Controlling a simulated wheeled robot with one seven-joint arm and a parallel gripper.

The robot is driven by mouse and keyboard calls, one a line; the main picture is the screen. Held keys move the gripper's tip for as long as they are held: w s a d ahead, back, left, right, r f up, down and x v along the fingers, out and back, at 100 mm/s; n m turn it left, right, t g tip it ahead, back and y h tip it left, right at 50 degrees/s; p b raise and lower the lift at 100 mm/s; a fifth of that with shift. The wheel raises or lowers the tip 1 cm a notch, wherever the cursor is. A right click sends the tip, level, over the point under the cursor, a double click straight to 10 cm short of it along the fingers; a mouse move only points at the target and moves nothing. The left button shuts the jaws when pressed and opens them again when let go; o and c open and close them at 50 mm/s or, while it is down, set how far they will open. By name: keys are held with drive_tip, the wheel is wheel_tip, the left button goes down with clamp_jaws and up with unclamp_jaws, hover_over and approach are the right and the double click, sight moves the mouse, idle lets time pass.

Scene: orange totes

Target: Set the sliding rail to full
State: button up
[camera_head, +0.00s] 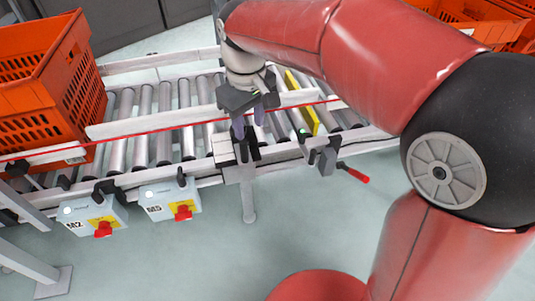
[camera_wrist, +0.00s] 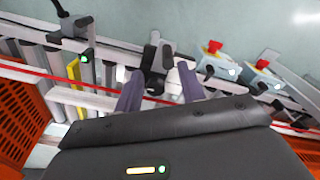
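The sliding rail (camera_head: 150,123) is a long pale grey bar lying lengthwise over the conveyor rollers. It also shows in the wrist view (camera_wrist: 85,98). My gripper (camera_head: 249,124) is over the near side of the conveyor with its purple-grey fingers pointing down. In the wrist view, the fingers (camera_wrist: 159,72) are spread apart, with a black clamp-like handle (camera_wrist: 155,60) between and beyond them. Nothing is visibly pinched. In the head view, the dark handle (camera_head: 247,148) stands just below the fingertips at the conveyor's near edge. I cannot tell whether the fingers touch it.
An orange tote (camera_head: 40,90) stands on the conveyor at left. A yellow bar (camera_head: 302,100) crosses the rollers right of my gripper. Two switch boxes, M2 (camera_head: 85,213) and M5 (camera_head: 165,199), hang on the near side. A red-handled lever (camera_head: 355,174) projects at right.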

sight(245, 161)
drive_tip(key=shift+w+a+f+n, duration=0.1)
drive_tip(key=shift+a+f+n, duration=0.3)
drive_tip(key=shift+a+f, duration=0.35)
wheel_tip(245, 161, down, 8)
drive_tip(key=shift+r+b, duration=0.25)
drive_tip(key=shift+b, duration=0.3)
drive_tip(key=shift+c, duration=0.3)
clamp_jaws()
